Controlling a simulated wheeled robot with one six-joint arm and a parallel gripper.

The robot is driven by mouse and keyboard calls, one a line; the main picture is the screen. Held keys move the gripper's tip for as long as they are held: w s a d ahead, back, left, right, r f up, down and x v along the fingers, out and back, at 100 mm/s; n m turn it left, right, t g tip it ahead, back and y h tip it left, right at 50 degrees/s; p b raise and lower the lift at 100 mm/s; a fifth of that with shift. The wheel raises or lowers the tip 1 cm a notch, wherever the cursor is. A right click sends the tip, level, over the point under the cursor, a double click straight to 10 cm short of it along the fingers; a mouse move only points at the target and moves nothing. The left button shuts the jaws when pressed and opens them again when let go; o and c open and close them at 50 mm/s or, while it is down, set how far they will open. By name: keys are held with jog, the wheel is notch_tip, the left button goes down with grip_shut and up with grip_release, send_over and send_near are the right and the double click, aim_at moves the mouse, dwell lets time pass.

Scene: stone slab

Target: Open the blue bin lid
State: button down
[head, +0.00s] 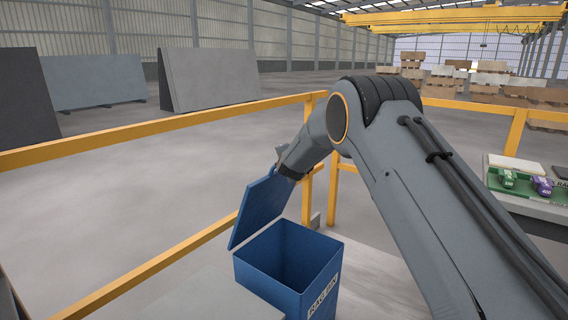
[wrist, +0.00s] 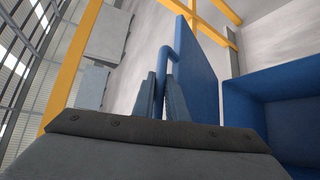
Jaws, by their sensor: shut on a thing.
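The blue bin (head: 290,262) stands on a pale surface, with a "RAG BIN" label on its front right side. Its blue lid (head: 258,208) is raised and stands steeply tilted at the bin's left edge, so the inside shows and looks empty. In the wrist view the lid (wrist: 200,62) rises ahead, with a blue bar handle (wrist: 168,54) on its face and the open bin (wrist: 290,105) at right. My gripper (wrist: 161,92) is shut on the handle, one finger on each side. In the head view the fingertips are hidden behind the lid.
Yellow railing (head: 200,124) runs behind and left of the bin. At right, a table (head: 540,209) carries a green tray (head: 522,186) with small green and purple items. Stone slabs (head: 208,78) and stacked crates stand far back. Open floor lies beyond the railing.

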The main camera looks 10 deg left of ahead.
jog(key=shift+d, duration=0.1)
jog(key=c, duration=1.8)
grip_release()
jog(key=shift+r, duration=0.1)
jog(key=shift+o, duration=0.2)
jog(key=shift+s, duration=0.1)
jog(key=v, duration=0.7)
jog(key=shift+s+d+r, duration=0.15)
jog(key=shift+s, duration=0.15)
